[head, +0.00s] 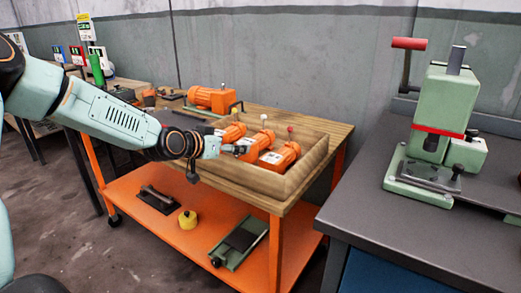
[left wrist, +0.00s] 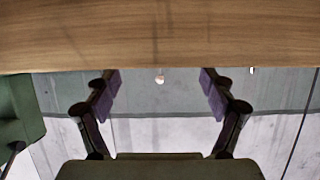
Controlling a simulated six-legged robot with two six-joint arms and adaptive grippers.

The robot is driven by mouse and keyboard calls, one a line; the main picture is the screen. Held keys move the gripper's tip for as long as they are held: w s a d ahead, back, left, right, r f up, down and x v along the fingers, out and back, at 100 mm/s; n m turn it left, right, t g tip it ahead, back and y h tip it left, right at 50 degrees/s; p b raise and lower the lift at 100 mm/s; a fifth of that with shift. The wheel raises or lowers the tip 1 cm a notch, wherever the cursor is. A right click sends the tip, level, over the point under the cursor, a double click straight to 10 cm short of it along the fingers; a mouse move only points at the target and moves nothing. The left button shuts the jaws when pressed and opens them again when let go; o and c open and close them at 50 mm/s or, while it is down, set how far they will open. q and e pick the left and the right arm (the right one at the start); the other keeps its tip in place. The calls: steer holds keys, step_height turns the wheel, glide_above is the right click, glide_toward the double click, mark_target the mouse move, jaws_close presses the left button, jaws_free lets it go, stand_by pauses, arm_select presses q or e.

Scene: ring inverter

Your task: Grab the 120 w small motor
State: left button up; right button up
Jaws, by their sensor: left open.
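Several orange motors lie in a wooden tray (head: 235,179) on the workbench. In the head view one motor (head: 280,158) with a white label is nearest the front right, another motor (head: 257,144) is behind it, and a third motor (head: 231,132) is farther left, partly hidden. The labels are too small to read, so I cannot tell which is the 120 w small motor. My left gripper (head: 237,150) is open and empty at the tray's left side, close to the motors. Its open fingers show in the left wrist view (left wrist: 160,92); no motor body shows there.
A larger orange motor (head: 210,98) sits at the back of the bench. A green press (head: 440,110) with a red handle stands on the dark table (head: 365,205) at right.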

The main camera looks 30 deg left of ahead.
mark_target(244, 142)
arm_select(q)
steer(key=shift+w+a+f, duration=0.2)
steer(key=shift+w+f, duration=0.05)
steer(key=shift+f, duration=0.05)
steer(key=shift+w+f+b, duration=0.1)
steer(key=shift+w+b, duration=0.1)
steer(key=shift+b, duration=0.25)
steer(key=b+x, duration=0.1)
steer(key=x, duration=0.1)
steer(key=b+x, duration=0.1)
steer(key=x, duration=0.1)
steer(key=shift+d, duration=0.4)
steer(key=shift+w+a, duration=0.1)
steer(key=shift+w, duration=0.2)
steer(key=shift+c, duration=0.3)
jaws_close()
steer(key=shift+w+r, duration=0.1)
steer(key=shift+r, duration=0.2)
steer(key=shift+w, duration=0.1)
